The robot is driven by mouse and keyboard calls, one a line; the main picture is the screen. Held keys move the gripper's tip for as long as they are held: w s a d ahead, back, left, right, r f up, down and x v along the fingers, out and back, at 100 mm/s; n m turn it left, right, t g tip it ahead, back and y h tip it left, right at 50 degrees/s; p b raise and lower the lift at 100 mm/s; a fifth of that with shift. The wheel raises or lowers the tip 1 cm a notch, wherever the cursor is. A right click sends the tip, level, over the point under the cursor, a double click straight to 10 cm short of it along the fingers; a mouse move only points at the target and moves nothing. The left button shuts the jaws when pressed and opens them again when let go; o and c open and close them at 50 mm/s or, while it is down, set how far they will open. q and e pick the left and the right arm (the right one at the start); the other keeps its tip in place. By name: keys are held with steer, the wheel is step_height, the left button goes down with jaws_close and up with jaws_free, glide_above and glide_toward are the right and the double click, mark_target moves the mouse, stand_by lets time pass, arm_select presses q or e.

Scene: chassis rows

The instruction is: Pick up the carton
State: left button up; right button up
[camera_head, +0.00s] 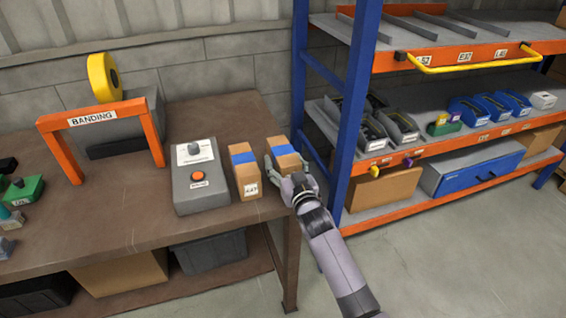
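A brown carton with a blue band (284,149) is at the right end of the brown workbench (130,215), over its edge. My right gripper (287,166) has its fingers on both sides of this carton and appears shut on it. The gripper hides the carton's lower part, so its contact with the bench cannot be seen. A second, similar carton (244,172) with a blue band and a white label stands upright on the bench, just left of the first. My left gripper is not in view.
A grey control box (199,180) stands left of the cartons. An orange banding frame (95,118) with a yellow reel (104,78) stands farther left. A shelf rack with a blue post (354,95) and several bins is close on the right.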

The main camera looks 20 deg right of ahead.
steer(key=c, duration=1.3)
steer(key=shift+r, duration=0.1)
steer(key=shift+c, duration=0.2)
steer(key=shift+r, duration=0.1)
